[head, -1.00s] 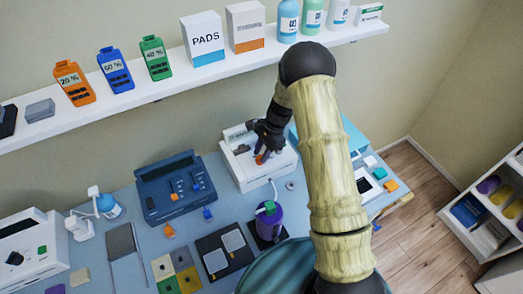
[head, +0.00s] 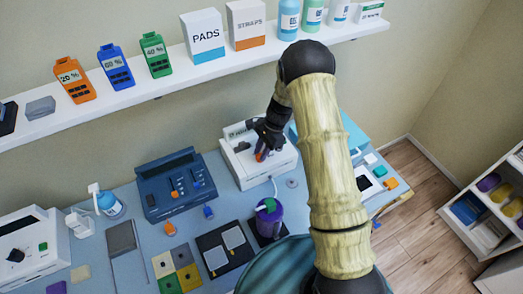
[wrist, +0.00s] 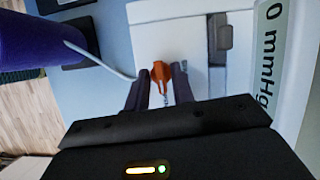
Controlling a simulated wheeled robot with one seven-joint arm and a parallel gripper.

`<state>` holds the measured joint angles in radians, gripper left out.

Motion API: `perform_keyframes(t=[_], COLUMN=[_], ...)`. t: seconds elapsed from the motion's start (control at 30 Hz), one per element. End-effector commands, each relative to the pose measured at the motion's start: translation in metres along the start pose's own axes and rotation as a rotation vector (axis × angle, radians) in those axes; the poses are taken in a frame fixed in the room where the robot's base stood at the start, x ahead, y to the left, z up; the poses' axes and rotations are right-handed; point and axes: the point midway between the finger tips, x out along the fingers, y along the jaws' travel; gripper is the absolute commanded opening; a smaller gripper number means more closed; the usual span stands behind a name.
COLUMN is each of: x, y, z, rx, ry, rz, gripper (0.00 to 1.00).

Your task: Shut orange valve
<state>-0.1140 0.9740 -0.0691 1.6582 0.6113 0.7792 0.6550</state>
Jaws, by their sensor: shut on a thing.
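The orange valve (wrist: 161,74) sits on the white device (wrist: 158,12) with the "0 mmHg" display in the wrist view. In the head view the white device (head: 240,166) stands at the back of the table, and a bit of orange shows at the jaws. My gripper (wrist: 160,88) is shut on the orange valve, with one dark finger on each side of it. It also shows in the head view (head: 264,153), reaching down onto the device. The lower part of the valve is partly hidden between the fingers.
A purple container (head: 268,222) with a green top stands in front of the device, joined to it by a pale tube. A dark blue unit (head: 160,198) stands to the left. A shelf (head: 165,92) with bottles and boxes runs above.

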Motion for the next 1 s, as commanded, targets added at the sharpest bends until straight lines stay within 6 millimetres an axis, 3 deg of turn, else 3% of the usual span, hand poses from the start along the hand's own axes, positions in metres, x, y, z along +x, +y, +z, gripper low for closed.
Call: perform_keyframes(t=[0.57,1.0], x=[-0.0015,-0.0009], y=[-0.0029,-0.0057], z=[0.0009,0.0008], rx=[-0.060,-0.343], ry=[0.001,0.004], rz=[0.019,0.134], gripper=[0.01,0.01])
